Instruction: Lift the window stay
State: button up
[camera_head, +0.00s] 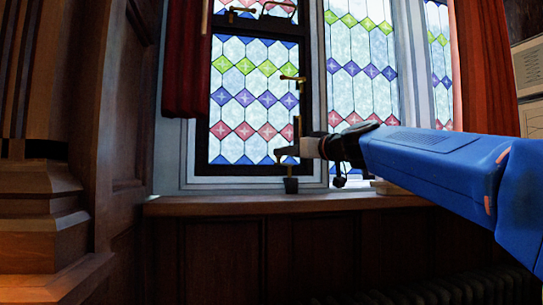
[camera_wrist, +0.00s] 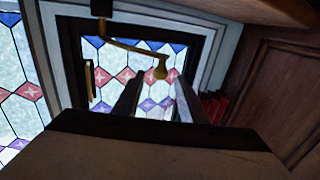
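The window stay is a brass bar with a rounded knob end, at the bottom of the dark-framed leaded casement. In the wrist view the stay (camera_wrist: 135,48) runs from near a dark block (camera_wrist: 101,8) to its knob. In the head view only a little of the stay (camera_head: 289,161) shows beside my gripper (camera_head: 279,152), above a small dark block (camera_head: 291,185) at the sill. In the wrist view my gripper (camera_wrist: 158,84) has its two fingers apart, with the knob just beyond and between their tips. Nothing is held; whether a finger touches the stay I cannot tell.
A wooden sill (camera_head: 230,205) runs below the window. A red curtain (camera_head: 187,70) hangs at the left and another (camera_head: 487,70) at the right. A brass handle (camera_head: 293,78) sits on the casement's right edge. Wood panelling (camera_head: 105,120) stands at the left.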

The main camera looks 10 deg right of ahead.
jog(key=x, duration=0.9)
grip_shut()
